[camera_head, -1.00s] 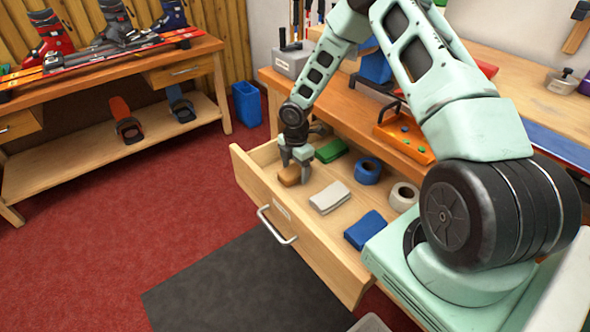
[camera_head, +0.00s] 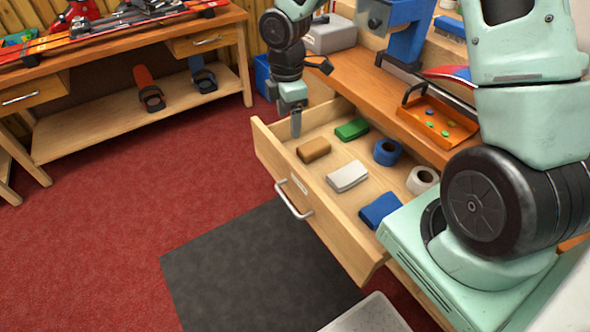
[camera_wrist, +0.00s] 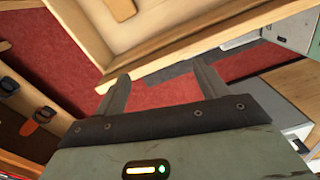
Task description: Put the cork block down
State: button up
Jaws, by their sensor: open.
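The cork block (camera_head: 314,149) is a small brown block lying in the open drawer (camera_head: 336,214), near its far left corner. In the wrist view part of the cork block (camera_wrist: 122,9) shows at the top edge, inside the drawer. My gripper (camera_head: 296,122) is above the drawer's left corner, up and to the left of the block and apart from it. In the wrist view my gripper (camera_wrist: 160,88) has its two fingers spread with nothing between them. The drawer's wooden wall runs just beyond the fingertips.
The drawer also holds a green block (camera_head: 351,130), a light grey block (camera_head: 347,176), a blue block (camera_head: 380,210), a blue tape roll (camera_head: 387,152) and a white roll (camera_head: 422,180). An orange tray (camera_head: 437,122) sits on the bench. Red floor lies open at left.

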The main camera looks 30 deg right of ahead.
jog(key=s+a+r+m, duration=0.2)
jog(key=s+a, duration=0.3)
jog(key=s, duration=0.3)
jog(key=s+a+r+m, duration=0.3)
jog(key=s+a+r, duration=0.1)
jog(key=s, duration=0.5)
jog(key=s+a+r+m, duration=0.3)
jog(key=s+a+r, duration=0.2)
jog(key=s, duration=0.3)
jog(key=shift+s+a+y, duration=0.3)
jog(key=shift+s, duration=0.1)
notch_tip(320, 180, up, 6)
jog(key=p, duration=0.5)
jog(key=shift+f+p, duration=0.15)
jog(key=shift+p, duration=0.25)
